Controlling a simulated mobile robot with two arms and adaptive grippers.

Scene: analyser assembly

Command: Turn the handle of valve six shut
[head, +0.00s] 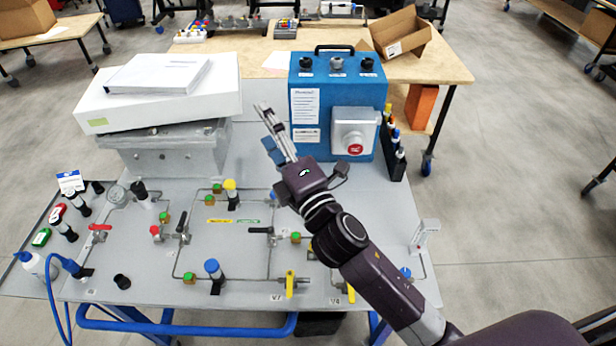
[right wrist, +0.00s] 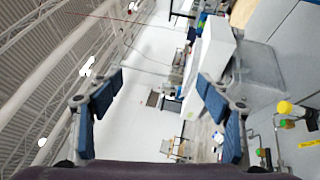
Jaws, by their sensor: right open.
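The valve panel (head: 130,270) lies flat on the bench with several small handles on thin pipes. Two yellow handles (head: 290,283) stand near its front edge, the other partly behind my right arm. Black levers (head: 183,228) and red handles (head: 98,229) are farther left. The labels are too small for me to tell which valve is six. My right gripper (head: 270,128) is raised above the panel's back part, pointing up and left, away from the handles. In the right wrist view its fingers (right wrist: 160,85) are spread, with nothing between them. My left gripper is not seen.
A blue box (head: 310,145) with a red button stands at the back, close to my right gripper. A white box (head: 165,100) sits on a grey case at the back left. My right arm covers the panel's right part.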

